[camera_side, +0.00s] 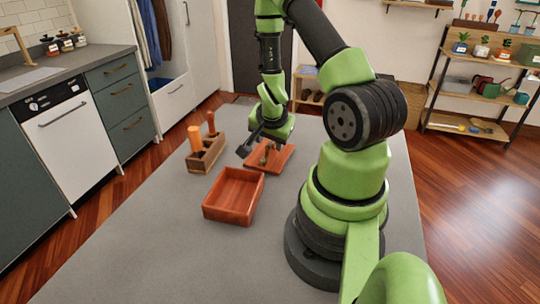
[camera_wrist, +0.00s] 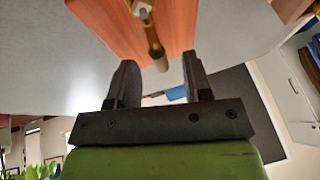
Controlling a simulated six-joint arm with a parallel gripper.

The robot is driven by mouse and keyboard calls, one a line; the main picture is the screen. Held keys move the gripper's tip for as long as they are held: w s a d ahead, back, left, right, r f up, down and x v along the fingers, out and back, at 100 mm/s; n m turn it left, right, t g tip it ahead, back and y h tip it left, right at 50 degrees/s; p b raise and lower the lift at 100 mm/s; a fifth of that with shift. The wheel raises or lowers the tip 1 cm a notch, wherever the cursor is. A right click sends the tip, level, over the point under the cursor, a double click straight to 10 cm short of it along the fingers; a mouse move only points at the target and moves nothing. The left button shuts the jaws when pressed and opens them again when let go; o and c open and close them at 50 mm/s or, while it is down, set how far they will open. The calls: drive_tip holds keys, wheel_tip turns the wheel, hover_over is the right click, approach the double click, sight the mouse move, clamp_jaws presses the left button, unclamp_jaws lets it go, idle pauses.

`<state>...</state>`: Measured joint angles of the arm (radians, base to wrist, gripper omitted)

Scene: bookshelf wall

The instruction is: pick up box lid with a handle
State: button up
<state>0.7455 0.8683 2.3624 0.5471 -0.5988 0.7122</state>
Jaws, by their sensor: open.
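The box lid (camera_side: 281,158) is a flat reddish-brown wooden board lying on the grey table, behind and right of the open box. Its handle (camera_side: 265,152) stands on top, partly hidden by my gripper. My gripper (camera_side: 251,142) is open and empty, just above and beside the lid. In the wrist view, my gripper (camera_wrist: 158,75) has its two dark fingers apart, with the brass-coloured handle (camera_wrist: 153,35) and the lid (camera_wrist: 110,22) ahead of them. The end of the handle lies near the gap between the fingertips. I cannot tell whether a finger touches it.
The open wooden box (camera_side: 232,211) stands empty in front of the lid. A wooden holder (camera_side: 208,158) with an orange-handled item (camera_side: 195,138) and a second upright item stands to the left. The table (camera_side: 150,235) is clear at the front left.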

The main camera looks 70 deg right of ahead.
drive_tip(key=shift+x, duration=0.85)
drive_tip(key=shift+c, duration=0.2)
clamp_jaws()
